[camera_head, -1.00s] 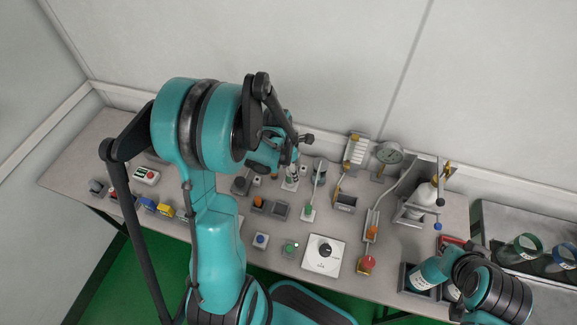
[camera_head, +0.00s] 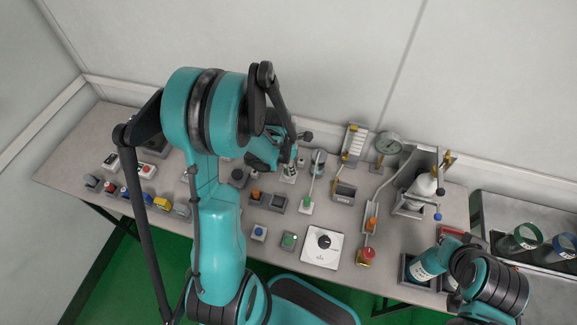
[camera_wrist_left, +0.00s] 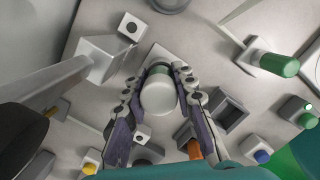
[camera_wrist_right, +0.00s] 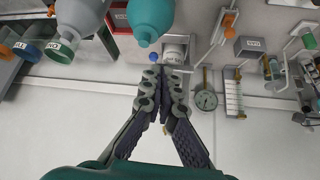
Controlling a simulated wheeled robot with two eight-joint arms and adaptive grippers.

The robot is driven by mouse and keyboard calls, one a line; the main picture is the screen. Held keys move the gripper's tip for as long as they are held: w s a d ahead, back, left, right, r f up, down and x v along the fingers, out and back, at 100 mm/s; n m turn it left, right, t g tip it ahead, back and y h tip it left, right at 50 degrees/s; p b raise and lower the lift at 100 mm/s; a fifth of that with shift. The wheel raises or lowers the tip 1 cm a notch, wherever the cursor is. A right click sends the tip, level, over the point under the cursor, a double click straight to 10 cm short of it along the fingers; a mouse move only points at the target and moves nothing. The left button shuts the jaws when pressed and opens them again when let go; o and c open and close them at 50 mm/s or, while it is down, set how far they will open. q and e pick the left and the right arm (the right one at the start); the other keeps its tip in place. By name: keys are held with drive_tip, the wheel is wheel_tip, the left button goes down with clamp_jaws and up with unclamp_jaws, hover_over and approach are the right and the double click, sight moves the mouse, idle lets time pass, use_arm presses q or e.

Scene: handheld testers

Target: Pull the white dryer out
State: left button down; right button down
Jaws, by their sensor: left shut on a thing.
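The white dryer appears to be the white round-ended cylinder with a dark green band (camera_wrist_left: 158,97) in the left wrist view. My left gripper (camera_wrist_left: 160,82) has a finger on each side of it and is shut on it. A pale square plate shows behind it; whether the two touch, I cannot tell. In the head view, my left gripper (camera_head: 290,158) is over the back middle of the table, and my own arm hides most of it. My right gripper (camera_wrist_right: 166,73) is empty, with its fingertips together, in the right wrist view.
The table (camera_head: 85,160) holds many small devices. A white dial box (camera_head: 322,247) stands at the front, a round gauge (camera_head: 388,143) at the back. A stand with a white bottle (camera_head: 426,186) is at right. A teal bottle (camera_wrist_right: 150,18) is close to my right gripper.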

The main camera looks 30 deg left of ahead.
drive_tip(key=shift+r, duration=0.1)
